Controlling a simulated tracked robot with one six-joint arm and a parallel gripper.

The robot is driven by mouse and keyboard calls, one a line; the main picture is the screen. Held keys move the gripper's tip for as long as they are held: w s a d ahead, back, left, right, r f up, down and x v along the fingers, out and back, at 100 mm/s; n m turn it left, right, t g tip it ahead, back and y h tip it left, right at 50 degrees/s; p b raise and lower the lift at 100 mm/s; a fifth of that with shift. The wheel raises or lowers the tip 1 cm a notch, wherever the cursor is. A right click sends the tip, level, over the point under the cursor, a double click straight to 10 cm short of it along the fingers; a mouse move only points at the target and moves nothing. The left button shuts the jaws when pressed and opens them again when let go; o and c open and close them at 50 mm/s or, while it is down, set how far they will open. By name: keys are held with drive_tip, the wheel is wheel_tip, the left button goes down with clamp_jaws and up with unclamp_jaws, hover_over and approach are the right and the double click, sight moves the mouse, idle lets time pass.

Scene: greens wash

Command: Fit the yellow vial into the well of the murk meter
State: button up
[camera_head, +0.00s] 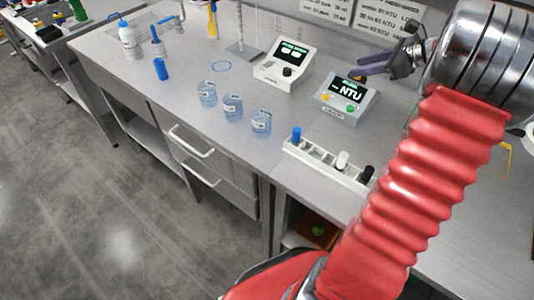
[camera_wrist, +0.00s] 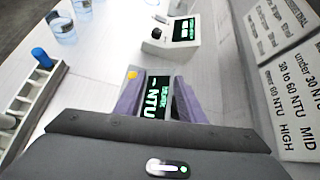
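The murk meter (camera_head: 346,99) is a grey box with a lit dark display reading "NTU". It stands on the bench behind the vial rack. A small yellow round spot (camera_head: 350,108) shows on its top near the front. A yellow disc also shows in the wrist view (camera_wrist: 132,75). I cannot tell whether either is the yellow vial's cap or a button, and no separate yellow vial shows. My gripper (camera_head: 366,70), with purple fingers, is above and behind the meter. In the wrist view the fingers (camera_wrist: 158,98) are apart with nothing between them, and the meter's display shows beyond.
A white rack (camera_head: 318,156) in front of the meter holds blue-, white- and black-topped vials. A second white instrument (camera_head: 285,68) stands to the left. Three labelled beakers (camera_head: 232,108) stand left of the rack. A blue-capped bottle (camera_head: 130,42) is farther left.

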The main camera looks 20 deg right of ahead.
drive_tip(key=s+a+r+n+g, duration=0.2)
drive_tip(key=a+n, duration=0.4)
drive_tip(key=a, duration=0.7)
drive_tip(key=s+a+r+n+g, duration=0.15)
drive_tip(key=a+n, duration=0.45)
drive_tip(key=a, duration=0.7)
drive_tip(key=s+a+f+n+h, duration=0.3)
drive_tip(key=s+a+n+h, duration=0.1)
drive_tip(key=s+a+n, duration=1)
drive_tip(key=s+n, duration=0.2)
drive_tip(key=shift+a+n+g, duration=0.35)
drive_tip(key=shift+n, duration=0.05)
drive_tip(key=shift+d, duration=0.1)
